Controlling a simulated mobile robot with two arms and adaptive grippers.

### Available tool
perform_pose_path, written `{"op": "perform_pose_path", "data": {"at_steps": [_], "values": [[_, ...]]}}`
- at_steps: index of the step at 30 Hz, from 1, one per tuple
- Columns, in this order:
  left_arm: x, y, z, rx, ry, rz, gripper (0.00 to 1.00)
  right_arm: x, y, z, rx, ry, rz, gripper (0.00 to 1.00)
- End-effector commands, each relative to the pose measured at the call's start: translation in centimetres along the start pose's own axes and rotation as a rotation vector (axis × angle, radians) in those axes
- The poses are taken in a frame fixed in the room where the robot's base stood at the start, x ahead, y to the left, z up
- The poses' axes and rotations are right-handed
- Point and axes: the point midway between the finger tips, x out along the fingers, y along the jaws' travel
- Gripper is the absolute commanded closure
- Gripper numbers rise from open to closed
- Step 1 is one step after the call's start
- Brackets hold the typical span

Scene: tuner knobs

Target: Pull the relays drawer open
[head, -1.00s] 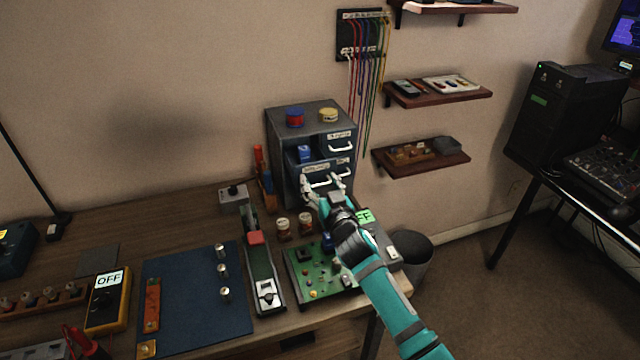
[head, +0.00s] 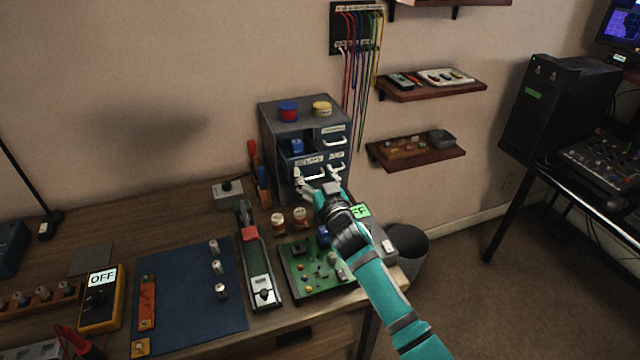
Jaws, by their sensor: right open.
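A grey-blue drawer cabinet (head: 289,125) stands at the back right of the bench against the wall. Its fronts carry white labels and pale bar handles; the lettering is too small to read surely. The gripper partly hides the lower drawers. My left gripper is not in view.
A red can (head: 288,111) and a yellow can (head: 322,108) stand on the cabinet. A blue object (head: 297,146) sits in its upper left part. Two small jars (head: 278,221) and a green circuit board (head: 318,268) lie below my arm. Wall shelves (head: 415,153) are at the right.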

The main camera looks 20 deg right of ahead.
Motion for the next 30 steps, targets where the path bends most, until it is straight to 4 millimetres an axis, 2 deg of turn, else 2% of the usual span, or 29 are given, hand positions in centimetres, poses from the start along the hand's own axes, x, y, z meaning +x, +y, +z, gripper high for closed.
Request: {"op": "perform_pose_path", "data": {"at_steps": [1, 15, 21, 30], "values": [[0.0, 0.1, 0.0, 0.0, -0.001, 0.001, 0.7, -0.6, -0.4, 0.1, 0.003, 0.001, -0.008, 0.27], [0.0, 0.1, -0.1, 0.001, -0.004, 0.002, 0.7, -9.4, 0.1, 0.3, 0.002, -0.005, -0.001, 0.27], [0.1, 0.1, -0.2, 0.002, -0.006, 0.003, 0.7, -10.9, 0.3, 0.3, 0.002, -0.006, 0.0, 0.27], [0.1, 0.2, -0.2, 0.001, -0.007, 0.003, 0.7, -11.1, 0.3, 0.3, 0.001, -0.007, 0.001, 0.27]]}}
